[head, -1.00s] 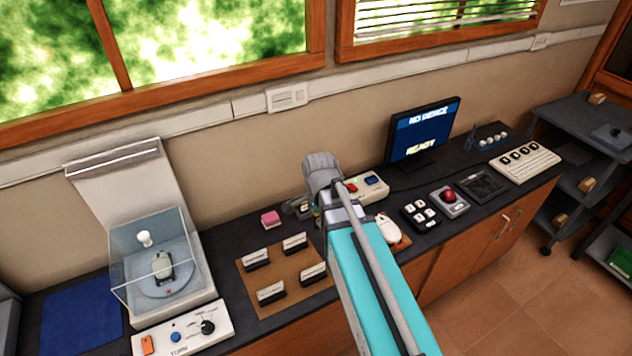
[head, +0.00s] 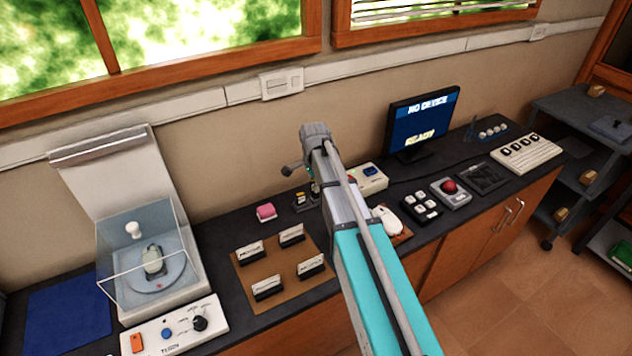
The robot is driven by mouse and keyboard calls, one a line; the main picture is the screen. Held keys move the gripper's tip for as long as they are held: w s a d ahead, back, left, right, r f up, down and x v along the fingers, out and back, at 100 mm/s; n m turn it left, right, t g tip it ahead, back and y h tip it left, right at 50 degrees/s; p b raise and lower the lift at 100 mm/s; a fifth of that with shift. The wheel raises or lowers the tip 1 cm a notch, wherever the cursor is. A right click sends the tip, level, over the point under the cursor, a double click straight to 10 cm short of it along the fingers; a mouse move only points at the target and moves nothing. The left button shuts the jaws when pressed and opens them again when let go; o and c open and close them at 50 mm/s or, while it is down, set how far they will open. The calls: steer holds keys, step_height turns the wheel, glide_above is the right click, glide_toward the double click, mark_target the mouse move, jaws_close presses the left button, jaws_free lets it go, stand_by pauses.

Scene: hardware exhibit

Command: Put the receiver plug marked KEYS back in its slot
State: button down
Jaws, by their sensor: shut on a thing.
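My arm reaches in from the bottom, and its grey wrist hides most of my gripper (head: 314,187) over the back of the bench. The gripper is shut, but the fingertips and what they hold are hidden. A small grey block (head: 301,203) with yellow and white bits stands just left of my arm; I cannot tell if it has slots. A brown mat (head: 278,263) carries several black holders with white labels, such as the front left one (head: 267,288). The labels are too small to read, and I cannot make out a plug marked KEYS.
A pink block (head: 266,212) and a beige box (head: 369,178) stand near my arm. A monitor (head: 422,124) reads NO DEVICE, READY. A mouse (head: 388,217), keypad (head: 420,207), trackball (head: 451,193) and keyboard (head: 527,151) lie right. A clear-covered turntable (head: 152,262) is left.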

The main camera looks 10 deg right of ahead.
steer(key=w+d+f+b, duration=0.2)
steer(key=w+f, duration=0.1)
steer(key=w, duration=0.5)
steer(key=shift+w+d, duration=0.25)
steer(key=shift+w, duration=0.05)
steer(key=shift+f, duration=0.2)
steer(key=shift+f+b, duration=3.1)
steer(key=shift+b, duration=0.25)
steer(key=shift+f+b, duration=0.95)
stand_by(0.3)
steer(key=c, duration=0.5)
jaws_free()
steer(key=shift+c, duration=0.2)
steer(key=o, duration=0.5)
